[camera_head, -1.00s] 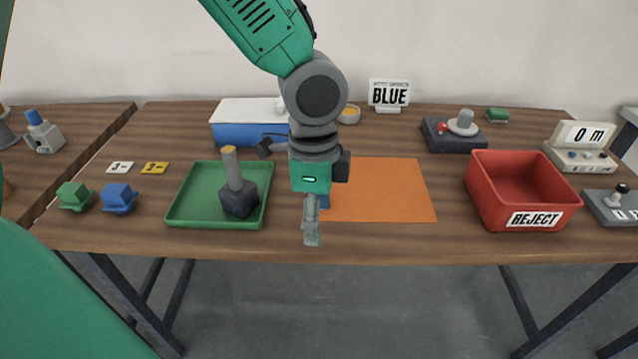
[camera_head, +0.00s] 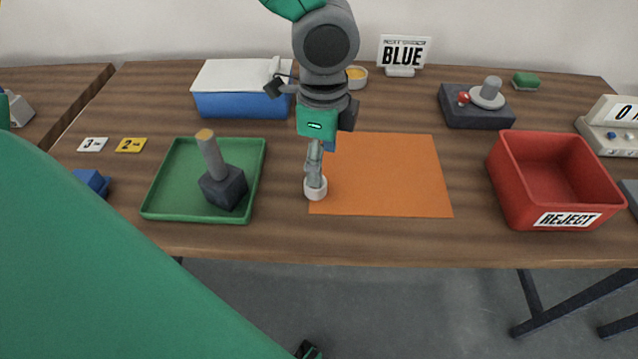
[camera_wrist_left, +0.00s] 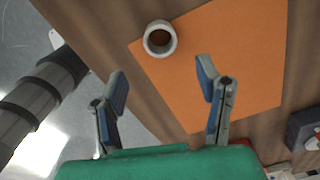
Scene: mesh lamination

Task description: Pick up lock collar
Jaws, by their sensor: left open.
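The lock collar, which I take to be the pale ring (camera_head: 315,191), stands at the left front part of the orange mat (camera_head: 390,175). In the left wrist view the ring (camera_wrist_left: 160,39) sits at the mat's corner, with a brown opening facing up. My left gripper (camera_head: 314,165) points down close to it; the head view shows its fingers overlapping the ring's far side. In the wrist view my left gripper (camera_wrist_left: 161,83) has its fingers spread and empty, and the ring lies beyond the tips, apart from them. My right gripper is not clearly seen.
A green tray (camera_head: 160,205) with a dark block and upright handle (camera_head: 222,186) stands left of the mat. A red reject bin (camera_head: 555,180) is at right. A blue box (camera_head: 242,103) and a BLUE sign (camera_head: 404,50) stand behind. The mat's right part is clear.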

